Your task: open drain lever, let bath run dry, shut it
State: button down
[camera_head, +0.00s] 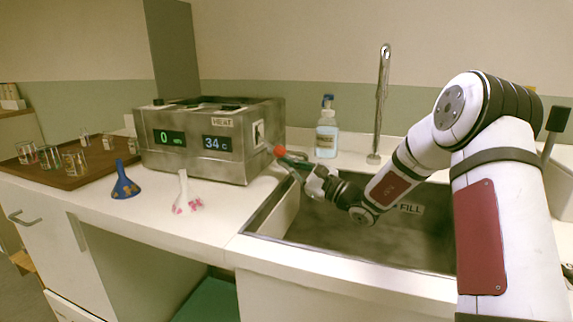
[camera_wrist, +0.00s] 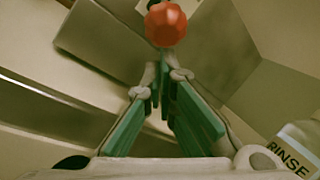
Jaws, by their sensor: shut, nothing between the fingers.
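The bath is a steel box (camera_head: 215,165) on the counter, with displays reading 0 and 34 C and a HEAT label. The drain lever's red knob (camera_head: 280,151) is at its right side, and appears orange-red at the top of the wrist view (camera_wrist: 165,24). My gripper (camera_head: 290,162) is at the knob, over the sink's left edge. In the wrist view its teal fingers (camera_wrist: 163,82) are shut and empty, tips just short of the knob. I cannot tell whether they touch it. The lever's stem and the bath's water level are hidden.
A sink (camera_head: 345,235) marked FILL lies below my arm, with a tall tap (camera_head: 381,100) behind. A RINSE bottle (camera_head: 327,132) stands behind the gripper.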

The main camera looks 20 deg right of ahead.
jog(key=shift+r, duration=0.1)
jog(key=shift+s+d+r+g+p, duration=0.2)
jog(key=shift+r+g+p, duration=0.1)
jog(key=shift+p, duration=0.35)
jog(key=shift+h, duration=0.3)
notch_tip(320, 180, up, 8)
jog(key=s+d+n+g+h+p, duration=0.1)
jog(key=d+g+h+p, duration=0.1)
jog(key=p, duration=0.7)
jog(key=shift+s+r+n+g+h, duration=0.25)
jog(key=shift+g+h, duration=0.35)
jog(key=shift+g, duration=0.4)
jog(key=shift+w, duration=0.1)
